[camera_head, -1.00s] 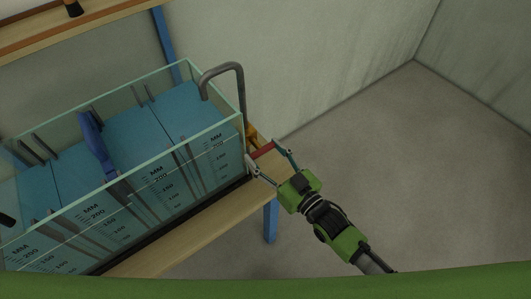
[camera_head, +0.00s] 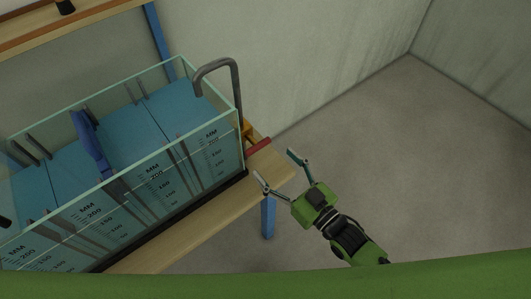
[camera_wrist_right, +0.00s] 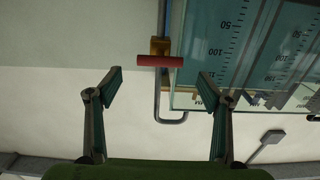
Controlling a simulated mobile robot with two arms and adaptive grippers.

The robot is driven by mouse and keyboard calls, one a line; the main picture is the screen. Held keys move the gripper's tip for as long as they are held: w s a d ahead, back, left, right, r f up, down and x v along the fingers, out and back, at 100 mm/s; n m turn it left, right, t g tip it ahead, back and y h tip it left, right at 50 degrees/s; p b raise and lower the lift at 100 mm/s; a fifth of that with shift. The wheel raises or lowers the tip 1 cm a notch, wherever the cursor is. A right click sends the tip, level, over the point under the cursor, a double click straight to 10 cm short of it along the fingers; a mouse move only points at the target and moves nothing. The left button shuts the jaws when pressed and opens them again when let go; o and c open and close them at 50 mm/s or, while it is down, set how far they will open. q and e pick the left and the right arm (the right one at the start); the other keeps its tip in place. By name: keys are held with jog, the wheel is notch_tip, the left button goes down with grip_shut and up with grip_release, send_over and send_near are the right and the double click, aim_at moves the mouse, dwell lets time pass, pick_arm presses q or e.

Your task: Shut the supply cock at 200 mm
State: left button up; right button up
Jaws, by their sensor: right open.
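The supply cock is a yellow body (camera_head: 247,129) with a red handle (camera_head: 259,146), low on the grey pipe (camera_head: 238,95) at the tank's right end. In the right wrist view the red handle (camera_wrist_right: 160,61) lies crosswise to the pipe, below the yellow body (camera_wrist_right: 160,46). My right gripper (camera_head: 274,164) is open and empty, apart from the handle, its fingers spread toward it. In the wrist view the handle stands ahead, between the two fingertips (camera_wrist_right: 159,72). The glass tank (camera_head: 130,170) holds blue water and has mm scales; I cannot read the exact level. My left gripper is not in view.
The tank stands on a wooden bench (camera_head: 205,224) with blue legs (camera_head: 268,215). A blue piece (camera_head: 89,140) and several dark rods are in the tank. A wooden shelf (camera_head: 75,22) is at upper left. The floor on the right (camera_head: 400,150) is clear.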

jog(key=shift+v, duration=2.8)
jog(key=shift+f, duration=0.1)
jog(key=d+f+m+g+h, duration=0.15)
jog(key=d+f+h, duration=0.35)
jog(key=f, duration=1)
jog(key=s+d+f+m+g+h+b, duration=0.15)
jog(key=s+d+f, duration=0.35)
jog(key=f, duration=0.6)
jog(key=s+d+f+g+h, duration=0.2)
jog(key=s+d+f+g, duration=0.15)
jog(key=f, duration=0.75)
pick_arm(q)
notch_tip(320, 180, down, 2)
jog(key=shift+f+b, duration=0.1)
jog(key=shift+b, duration=0.25)
pick_arm(e)
jog(key=s+d+f+g+h, duration=0.1)
jog(key=s+f+g, duration=0.2)
jog(key=s, duration=0.9)
jog(key=s+d+f+m+g+h, duration=0.1)
jog(key=s+f+g, duration=0.3)
jog(key=s+f, duration=0.6)
jog(key=s, duration=0.3)
jog(key=shift+s+f+m, duration=0.2)
jog(key=shift+m, duration=0.1)
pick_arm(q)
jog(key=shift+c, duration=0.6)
